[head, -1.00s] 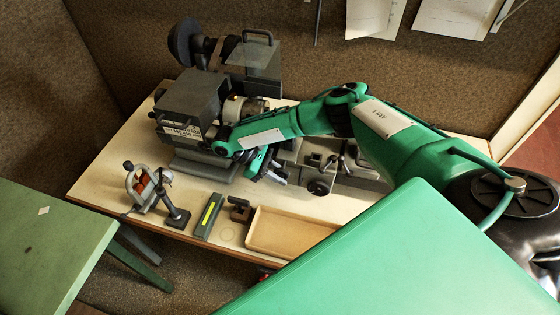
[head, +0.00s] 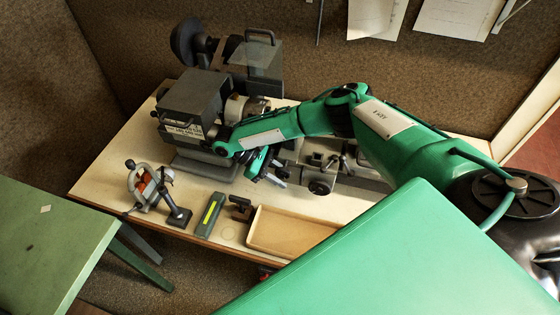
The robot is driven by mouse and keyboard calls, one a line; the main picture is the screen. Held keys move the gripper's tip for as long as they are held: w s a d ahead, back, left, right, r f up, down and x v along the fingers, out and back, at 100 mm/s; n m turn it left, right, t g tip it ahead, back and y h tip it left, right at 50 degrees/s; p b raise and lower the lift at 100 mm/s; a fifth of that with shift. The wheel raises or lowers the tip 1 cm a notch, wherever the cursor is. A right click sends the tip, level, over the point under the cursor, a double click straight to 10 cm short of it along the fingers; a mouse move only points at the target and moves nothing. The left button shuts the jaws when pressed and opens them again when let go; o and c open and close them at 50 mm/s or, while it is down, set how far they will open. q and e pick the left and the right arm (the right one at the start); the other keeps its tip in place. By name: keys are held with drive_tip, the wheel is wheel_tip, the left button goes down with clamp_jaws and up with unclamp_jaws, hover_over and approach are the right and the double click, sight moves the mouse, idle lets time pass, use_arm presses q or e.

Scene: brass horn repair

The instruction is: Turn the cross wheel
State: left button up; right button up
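A small lathe stands on the bench, with its dark grey headstock (head: 192,100) at the left. A round dark handwheel (head: 320,187), which looks like the cross wheel, sits on the front of the carriage. My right gripper (head: 275,175) points down beside the chuck area, left of this wheel and apart from it. Its green wrist and grey fingers show small and partly hidden under the arm, so I cannot tell how far they are apart. No object shows clearly between them. My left gripper is out of view.
On the bench's front are a shallow tan tray (head: 290,232), a green block with a yellow strip (head: 210,215), a small dark block (head: 241,208) and a clamp-like stand (head: 148,187). A green table (head: 50,235) stands at the left. The bench's left corner is bare.

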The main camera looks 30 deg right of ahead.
sight(280, 169)
drive_tip(key=shift+r, duration=0.15)
wheel_tip(280, 169, up, 20)
drive_tip(key=b, duration=0.2)
idle(0.6)
